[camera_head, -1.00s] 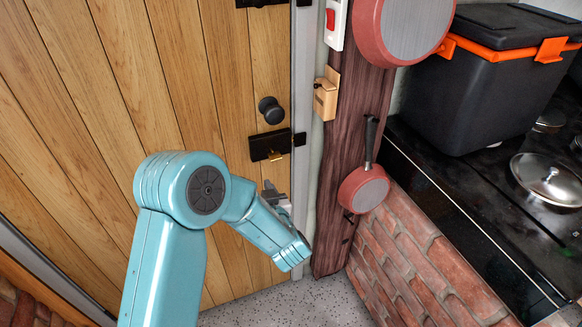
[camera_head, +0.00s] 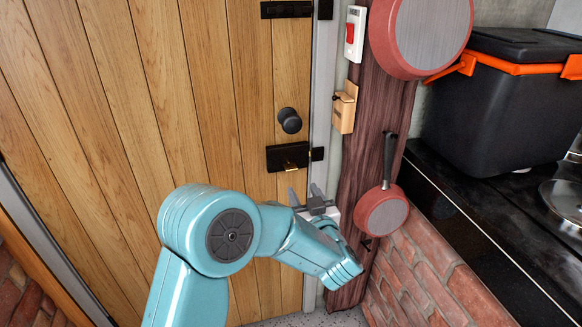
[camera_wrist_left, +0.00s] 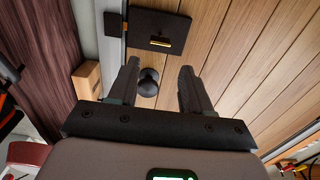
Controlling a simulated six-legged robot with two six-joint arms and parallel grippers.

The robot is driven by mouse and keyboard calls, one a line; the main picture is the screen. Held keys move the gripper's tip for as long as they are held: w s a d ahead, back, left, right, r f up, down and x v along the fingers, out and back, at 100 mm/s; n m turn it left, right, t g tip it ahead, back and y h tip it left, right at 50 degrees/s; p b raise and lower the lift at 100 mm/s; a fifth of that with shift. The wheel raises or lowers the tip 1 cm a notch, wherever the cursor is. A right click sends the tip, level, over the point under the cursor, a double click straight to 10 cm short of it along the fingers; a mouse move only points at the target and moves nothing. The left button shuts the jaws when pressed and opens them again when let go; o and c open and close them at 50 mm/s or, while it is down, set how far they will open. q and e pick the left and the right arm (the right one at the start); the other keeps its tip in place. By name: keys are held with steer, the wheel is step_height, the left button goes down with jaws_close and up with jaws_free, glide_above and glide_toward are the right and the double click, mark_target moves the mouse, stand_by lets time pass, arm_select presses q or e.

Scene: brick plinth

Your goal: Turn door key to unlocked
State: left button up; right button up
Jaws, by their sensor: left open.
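The wooden door (camera_head: 150,100) has a black lock plate (camera_head: 275,157) below a round black knob (camera_head: 289,121). A small brass key (camera_head: 290,165) shows at the lower part of the plate. In the left wrist view the key (camera_wrist_left: 160,43) looks like a short bar lying across the plate (camera_wrist_left: 150,22). My left gripper (camera_head: 304,192) is open and empty, just below and slightly right of the lock, apart from the key. In the wrist view the fingers (camera_wrist_left: 159,68) point toward the plate, with the knob (camera_wrist_left: 148,82) seen between them. My right gripper is not in view.
A wooden block (camera_head: 345,108) and a red-switched white panel (camera_head: 354,34) are on the post right of the door. Red pans hang there, the small one (camera_head: 382,211) close to my left wrist. A black box (camera_head: 495,110) stands on the counter.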

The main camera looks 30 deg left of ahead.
mark_target(289, 164)
arm_select(q)
steer(key=x, duration=1.4)
steer(key=c, duration=0.8)
